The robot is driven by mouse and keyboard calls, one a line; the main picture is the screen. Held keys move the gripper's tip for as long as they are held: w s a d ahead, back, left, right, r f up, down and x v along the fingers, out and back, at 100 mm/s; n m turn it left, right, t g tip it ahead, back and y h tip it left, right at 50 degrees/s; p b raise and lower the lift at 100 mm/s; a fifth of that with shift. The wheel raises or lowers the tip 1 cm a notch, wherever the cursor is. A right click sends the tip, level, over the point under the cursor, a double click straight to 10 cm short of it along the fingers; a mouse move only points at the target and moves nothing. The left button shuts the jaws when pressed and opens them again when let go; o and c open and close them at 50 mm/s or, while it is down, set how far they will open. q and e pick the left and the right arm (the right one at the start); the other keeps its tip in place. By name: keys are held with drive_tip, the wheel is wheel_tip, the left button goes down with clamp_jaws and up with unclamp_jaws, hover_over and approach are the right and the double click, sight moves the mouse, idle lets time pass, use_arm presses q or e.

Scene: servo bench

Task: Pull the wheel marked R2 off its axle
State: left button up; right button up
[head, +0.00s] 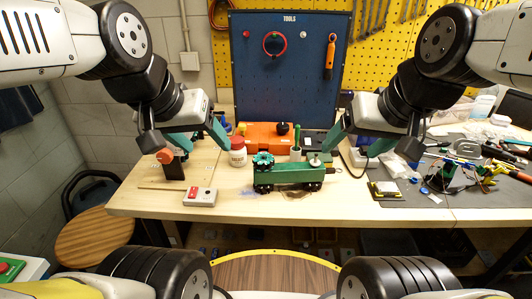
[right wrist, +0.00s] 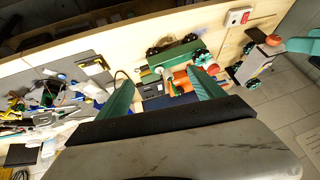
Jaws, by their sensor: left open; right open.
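A green wheeled vehicle (head: 290,176) stands on the wooden bench, near the middle front, with dark wheels along its lower side. A green toothed wheel-like part (head: 263,160) is at its left end, on top. The vehicle also shows in the right wrist view (right wrist: 176,56). I cannot read an R2 mark on any wheel. My left gripper (head: 198,139) is open and empty, above the bench left of the vehicle. My right gripper (head: 353,146) is open and empty, above and right of the vehicle; its fingers also show in the right wrist view (right wrist: 163,92).
A dark upright block with an orange knob (head: 165,156) stands below my left gripper. A white bottle with a red cap (head: 238,155) and a red-button box (head: 200,197) are nearby. An orange case (head: 262,134) lies behind the vehicle. Tools clutter the grey mat (head: 405,208) at right.

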drive_tip(key=c, duration=0.3)
drive_tip(key=n+g+h, duration=0.4)
drive_tip(key=n+g, duration=0.2)
drive_tip(key=n, duration=1.3)
hover_over(295, 166)
drive_tip(key=a, duration=0.2)
wheel_tip(295, 166, down, 8)
drive_tip(key=f, duration=0.4)
drive_tip(key=d+f, duration=0.1)
drive_tip(key=f, duration=0.3)
drive_tip(key=d+f, duration=0.1)
drive_tip(key=f, duration=0.3)
